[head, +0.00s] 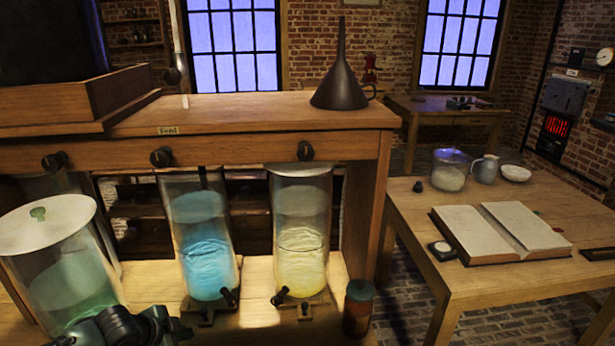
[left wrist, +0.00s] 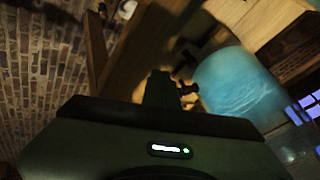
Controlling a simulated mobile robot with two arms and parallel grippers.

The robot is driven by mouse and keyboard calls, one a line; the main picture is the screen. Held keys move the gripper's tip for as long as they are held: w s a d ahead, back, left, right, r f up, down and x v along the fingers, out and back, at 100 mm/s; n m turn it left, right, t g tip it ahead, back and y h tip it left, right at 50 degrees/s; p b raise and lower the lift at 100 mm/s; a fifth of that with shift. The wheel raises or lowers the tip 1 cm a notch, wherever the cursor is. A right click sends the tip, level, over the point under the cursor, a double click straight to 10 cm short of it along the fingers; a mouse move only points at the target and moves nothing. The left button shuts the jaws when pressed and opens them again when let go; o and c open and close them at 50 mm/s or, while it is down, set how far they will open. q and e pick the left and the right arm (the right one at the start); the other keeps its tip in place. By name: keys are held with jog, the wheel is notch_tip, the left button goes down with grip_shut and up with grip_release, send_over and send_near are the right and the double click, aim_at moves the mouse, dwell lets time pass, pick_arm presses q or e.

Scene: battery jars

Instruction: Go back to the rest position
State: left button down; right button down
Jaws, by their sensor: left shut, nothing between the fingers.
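My left gripper (head: 160,324) shows at the bottom left of the head view, in front of the jars. In the left wrist view its dark fingers (left wrist: 160,88) are together with nothing between them. A glass jar of blue liquid (head: 207,245) stands behind and to the right of it, and also shows in the left wrist view (left wrist: 238,88). A jar of pale yellow liquid (head: 302,245) stands to its right. A jar of green liquid with a pale lid (head: 48,224) stands at the left, partly behind my arm. My right gripper is not in view.
A wooden shelf (head: 240,107) with a dark funnel (head: 341,78) on top spans above the jars. A side table (head: 470,290) holds an open book (head: 500,232), with brick floor between.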

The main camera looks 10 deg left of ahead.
pick_arm(q)
jog(key=s+d+f+g+h, duration=0.1)
jog(key=s+d+f, duration=0.15)
jog(key=d, duration=0.45)
jog(key=s+d+f+h, duration=0.15)
jog(key=s+d, duration=0.25)
jog(key=d, duration=0.4)
jog(key=s+d+r+n, duration=0.2)
jog(key=s+d+n, duration=0.1)
jog(key=s+d, duration=0.7)
jog(key=s+a+r+n+g+y, duration=0.1)
jog(key=s+a+n+g+y, duration=0.25)
jog(key=s+a+n, duration=0.6)
jog(key=s+d+f+m, duration=0.1)
jog(key=s+f+m, duration=0.1)
jog(key=f, duration=1.2)
jog(key=s+d+f+m, duration=0.1)
jog(key=s+f+m, duration=0.15)
jog(key=f, duration=1.05)
jog(key=s+a+f+g, duration=0.1)
jog(key=s+a+f, duration=0.2)
jog(key=s+f, duration=1.2)
jog(key=shift+s+a+n+g, duration=0.2)
jog(key=shift+s+n+g, duration=0.15)
jog(key=shift+s, duration=0.45)
